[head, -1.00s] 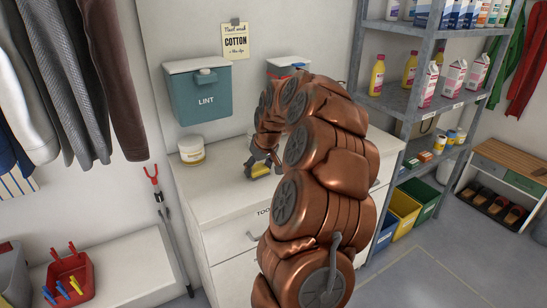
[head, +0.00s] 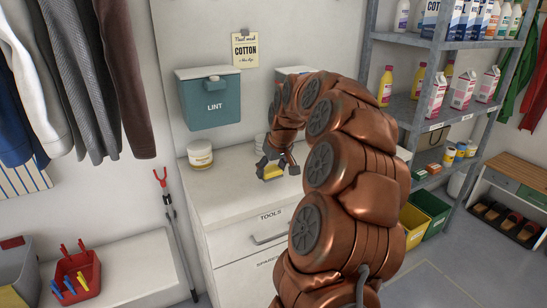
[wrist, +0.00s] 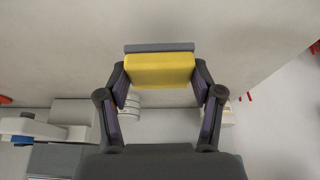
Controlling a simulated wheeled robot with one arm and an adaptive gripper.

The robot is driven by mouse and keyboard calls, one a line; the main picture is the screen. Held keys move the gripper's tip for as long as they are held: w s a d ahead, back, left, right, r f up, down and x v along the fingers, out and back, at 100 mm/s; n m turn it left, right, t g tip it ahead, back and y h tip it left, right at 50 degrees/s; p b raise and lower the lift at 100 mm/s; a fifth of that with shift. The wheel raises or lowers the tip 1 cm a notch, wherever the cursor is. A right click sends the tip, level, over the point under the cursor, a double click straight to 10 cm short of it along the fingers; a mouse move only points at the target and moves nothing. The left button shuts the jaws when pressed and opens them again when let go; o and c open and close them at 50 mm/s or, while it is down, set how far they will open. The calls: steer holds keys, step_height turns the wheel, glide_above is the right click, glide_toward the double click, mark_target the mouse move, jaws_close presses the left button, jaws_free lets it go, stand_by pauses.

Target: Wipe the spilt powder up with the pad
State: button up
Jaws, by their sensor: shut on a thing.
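My gripper (head: 281,168) is low over the white cabinet top (head: 228,194), in front of the wall. It is shut on a yellow pad (head: 270,172). In the wrist view the yellow pad (wrist: 160,70) sits between the two fingers, with a grey strip along its far edge. In the head view it is at or just above the cabinet top; I cannot tell whether it touches. I cannot make out the spilt powder in either view; my arm hides part of the top.
A lidded white jar (head: 200,154) stands left of my gripper. A second pale container (head: 261,143) is partly hidden behind my arm. The teal LINT box (head: 210,98) hangs above. A metal shelf (head: 433,112) with bottles stands at right. The cabinet top's front left is clear.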

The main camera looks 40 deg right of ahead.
steer(key=shift+r+p, duration=0.35)
steer(key=shift+r, duration=1.5)
steer(key=shift+s, duration=0.1)
